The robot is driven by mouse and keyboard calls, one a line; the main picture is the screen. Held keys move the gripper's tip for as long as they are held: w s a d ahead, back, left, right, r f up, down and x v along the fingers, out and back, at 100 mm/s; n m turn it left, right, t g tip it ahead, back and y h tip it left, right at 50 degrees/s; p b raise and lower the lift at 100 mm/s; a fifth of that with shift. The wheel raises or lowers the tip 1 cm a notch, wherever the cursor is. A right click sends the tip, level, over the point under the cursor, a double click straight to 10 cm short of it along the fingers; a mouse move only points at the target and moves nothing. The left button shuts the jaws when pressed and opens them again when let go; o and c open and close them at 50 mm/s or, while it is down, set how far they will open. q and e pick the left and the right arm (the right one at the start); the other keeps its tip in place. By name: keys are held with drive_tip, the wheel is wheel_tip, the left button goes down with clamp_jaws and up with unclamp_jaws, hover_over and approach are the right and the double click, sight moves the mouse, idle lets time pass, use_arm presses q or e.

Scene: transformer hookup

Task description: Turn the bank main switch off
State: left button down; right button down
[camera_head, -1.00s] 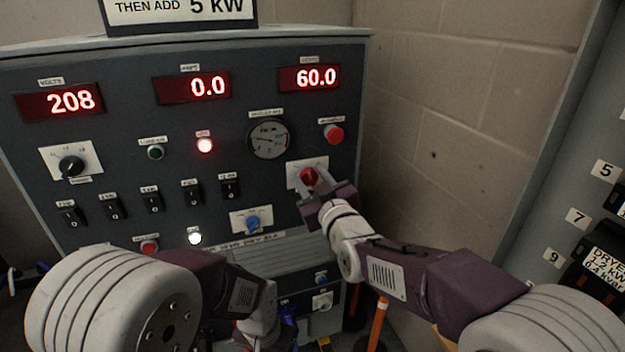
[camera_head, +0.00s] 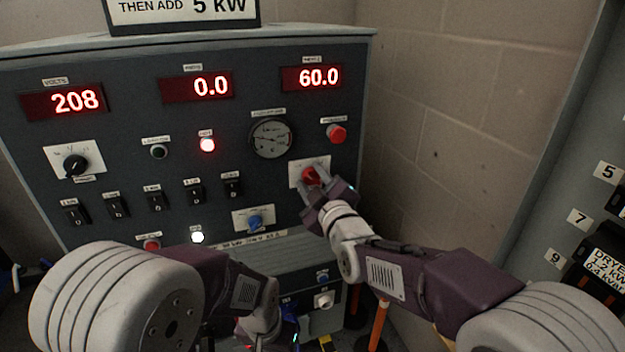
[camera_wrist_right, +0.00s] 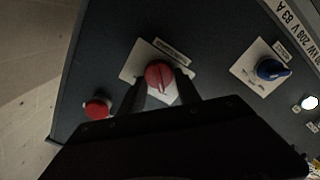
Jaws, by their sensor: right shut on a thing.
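The bank main switch is a red rotary knob (camera_head: 311,176) on a white plate (camera_head: 297,172) at the panel's right side, below the round gauge. My right gripper (camera_head: 316,186) is at this knob, with its fingers shut on the knob's sides. In the right wrist view the red knob (camera_wrist_right: 159,75) sits between the two dark fingertips (camera_wrist_right: 161,85), and a pale line shows on its face. My left gripper (camera_head: 262,325) hangs low in front of the panel, partly cut off; its fingers cannot be made out.
A red push button (camera_head: 336,133) is above the knob and a blue knob (camera_head: 255,222) is to its lower left. Several black rocker switches (camera_head: 155,201) line the panel's left. Displays read 208, 0.0 and 60.0. A block wall (camera_head: 450,100) stands right of the panel.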

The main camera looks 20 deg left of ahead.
idle(0.3)
drive_tip(key=c, duration=0.9)
unclamp_jaws()
drive_tip(key=shift+o, duration=0.2)
drive_tip(key=p+v, duration=0.1)
drive_tip(key=v, duration=0.8)
